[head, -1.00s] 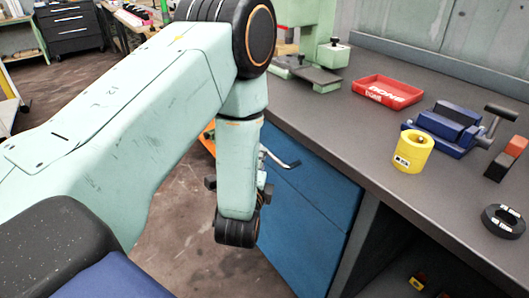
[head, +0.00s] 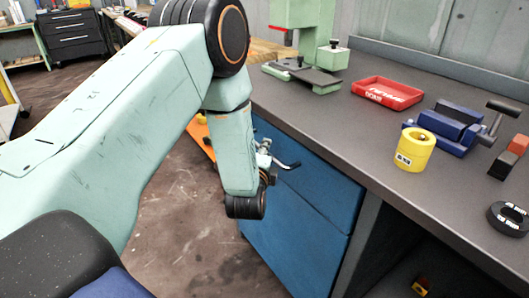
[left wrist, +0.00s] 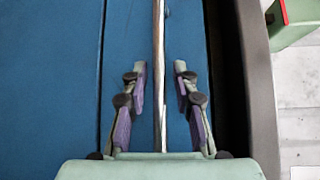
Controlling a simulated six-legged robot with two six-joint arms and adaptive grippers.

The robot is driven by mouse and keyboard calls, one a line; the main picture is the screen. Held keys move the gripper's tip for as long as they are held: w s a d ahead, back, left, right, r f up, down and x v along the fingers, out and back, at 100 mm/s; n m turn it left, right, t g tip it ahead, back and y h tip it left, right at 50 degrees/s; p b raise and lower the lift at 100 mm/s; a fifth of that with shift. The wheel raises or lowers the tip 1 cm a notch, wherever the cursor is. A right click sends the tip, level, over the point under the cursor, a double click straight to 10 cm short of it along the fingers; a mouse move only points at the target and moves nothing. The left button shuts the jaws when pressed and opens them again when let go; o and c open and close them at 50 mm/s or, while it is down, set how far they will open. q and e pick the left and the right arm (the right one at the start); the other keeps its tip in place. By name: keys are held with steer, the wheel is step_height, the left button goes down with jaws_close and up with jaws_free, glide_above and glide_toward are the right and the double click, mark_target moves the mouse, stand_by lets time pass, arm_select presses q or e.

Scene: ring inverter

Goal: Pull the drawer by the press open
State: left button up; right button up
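The blue drawer front (head: 315,190) is the upper panel of the cabinet under the worktop, near the green press (head: 325,45). It looks flush with the cabinet. Its bar handle (head: 289,166) sticks out near its top. In the left wrist view the handle (left wrist: 159,35) runs upright in the picture over the blue front (left wrist: 125,45). My left gripper (left wrist: 160,70) is open, one finger on each side of the bar, with a gap on both sides. In the head view my wrist partly hides this gripper (head: 268,160). My right gripper is in neither view.
On the worktop (head: 320,115) stand a red tray (head: 387,93), a yellow cylinder (head: 414,150), a blue vise (head: 447,128) and a black ring (head: 508,218). An orange object (head: 202,137) lies behind my arm. The floor before the cabinet is clear.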

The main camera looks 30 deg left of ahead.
arm_select(q)
jaws_close()
stand_by(0.6)
steer(key=shift+a, duration=0.1)
